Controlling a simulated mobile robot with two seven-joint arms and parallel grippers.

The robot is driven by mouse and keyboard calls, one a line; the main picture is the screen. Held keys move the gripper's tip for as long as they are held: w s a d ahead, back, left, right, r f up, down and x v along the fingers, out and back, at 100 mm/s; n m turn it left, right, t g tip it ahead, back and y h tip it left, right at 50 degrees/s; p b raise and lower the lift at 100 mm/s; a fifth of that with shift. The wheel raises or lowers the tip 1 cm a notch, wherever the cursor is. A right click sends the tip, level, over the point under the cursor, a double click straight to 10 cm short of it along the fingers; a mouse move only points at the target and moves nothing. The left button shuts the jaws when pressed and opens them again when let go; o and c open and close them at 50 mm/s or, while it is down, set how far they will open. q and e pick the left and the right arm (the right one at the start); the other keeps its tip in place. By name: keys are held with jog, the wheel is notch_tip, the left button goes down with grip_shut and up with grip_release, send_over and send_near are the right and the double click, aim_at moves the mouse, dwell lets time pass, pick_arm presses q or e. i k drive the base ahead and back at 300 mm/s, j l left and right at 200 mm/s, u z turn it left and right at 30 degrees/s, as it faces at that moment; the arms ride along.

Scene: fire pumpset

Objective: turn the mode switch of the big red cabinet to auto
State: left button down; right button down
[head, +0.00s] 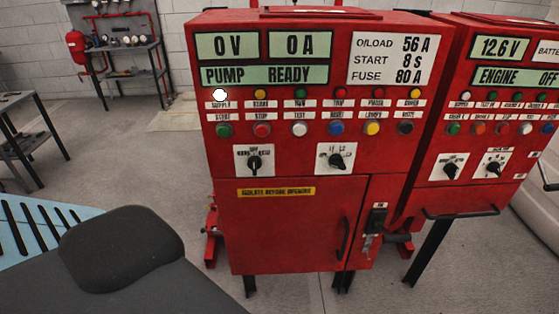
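The big red cabinet (280,215) stands in the middle of the head view, its front facing me. Its left rotary switch (254,163) is a black knob on a white plate, with small lettering that seems to include OFF at the top. The knob looks roughly upright, but its exact setting is too small to tell. A second black rotary switch (337,160) sits to its right on another white plate, its pointer tilted. The displays above read 0 V, 0 A and PUMP READY. Neither of my grippers shows in the view, and nothing touches the switches.
A second red cabinet (470,120) with its own knobs stands close on the right. Below the switches are a door handle (344,240) and a side lever (372,230). A dark rounded shape (120,245) fills the lower left. Grey floor lies open left of the cabinet.

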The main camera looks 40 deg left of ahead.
aim_at(254, 163)
jog(key=u, duration=1.05)
